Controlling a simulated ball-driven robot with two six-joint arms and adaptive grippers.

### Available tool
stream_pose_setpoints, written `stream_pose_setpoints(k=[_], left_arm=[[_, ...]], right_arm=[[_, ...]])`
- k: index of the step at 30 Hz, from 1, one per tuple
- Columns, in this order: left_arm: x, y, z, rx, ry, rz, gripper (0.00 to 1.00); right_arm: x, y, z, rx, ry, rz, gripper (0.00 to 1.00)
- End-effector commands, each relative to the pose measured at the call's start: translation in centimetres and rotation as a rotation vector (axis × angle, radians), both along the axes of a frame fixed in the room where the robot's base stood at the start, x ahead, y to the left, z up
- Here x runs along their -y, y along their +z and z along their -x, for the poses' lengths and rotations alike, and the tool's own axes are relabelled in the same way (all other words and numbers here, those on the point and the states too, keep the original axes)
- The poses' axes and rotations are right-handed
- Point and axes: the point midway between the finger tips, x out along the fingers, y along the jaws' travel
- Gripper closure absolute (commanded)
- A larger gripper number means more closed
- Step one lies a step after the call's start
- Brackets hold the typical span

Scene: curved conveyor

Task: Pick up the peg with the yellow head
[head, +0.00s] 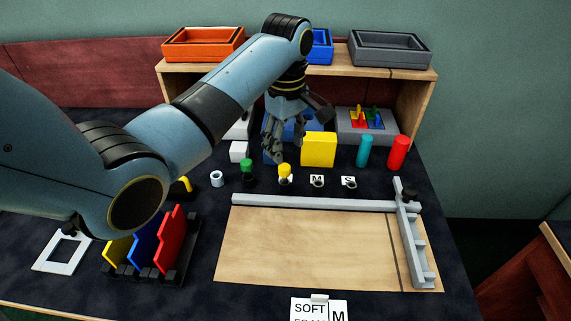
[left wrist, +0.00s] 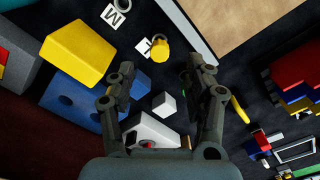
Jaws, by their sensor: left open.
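The peg with the yellow head (head: 284,169) stands on the dark table, in the row in front of the yellow block, with a small white label beside it. In the left wrist view its round yellow head (left wrist: 160,49) is seen from above, beyond the fingertips and between their lines. My left gripper (head: 283,143) is open and empty, pointing down above and behind the peg, apart from it. Its two fingers also show in the left wrist view (left wrist: 163,75). My right gripper is not in view.
A green-headed peg (head: 247,165) stands just left of the yellow-headed one. A yellow block (head: 318,149) and blue block (left wrist: 78,98) are close to the gripper. A grey rail (head: 310,202) borders the wooden board (head: 300,250) in front. Labels M (head: 317,181) and S (head: 349,182) lie to the right.

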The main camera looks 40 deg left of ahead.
Motion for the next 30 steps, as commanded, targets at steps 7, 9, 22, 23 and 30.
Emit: stream_pose_setpoints(k=[7, 9, 22, 23, 30], left_arm=[[0.0, -3.7, 0.0, -0.002, 0.0, 0.001, 0.47], [-0.1, -4.1, 0.0, 0.0, 0.0, 0.0, 0.47], [-0.7, -9.1, -0.2, -0.001, -0.001, 0.0, 0.47], [-0.7, -9.2, -0.2, -0.001, -0.001, 0.0, 0.47], [-0.7, -9.1, -0.3, 0.0, 0.0, 0.0, 0.56]], right_arm=[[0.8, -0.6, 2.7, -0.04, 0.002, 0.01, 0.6], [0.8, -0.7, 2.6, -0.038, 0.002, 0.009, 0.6], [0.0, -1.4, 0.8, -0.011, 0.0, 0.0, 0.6], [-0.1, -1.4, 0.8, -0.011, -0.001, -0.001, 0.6], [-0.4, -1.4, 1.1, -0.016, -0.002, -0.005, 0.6]])
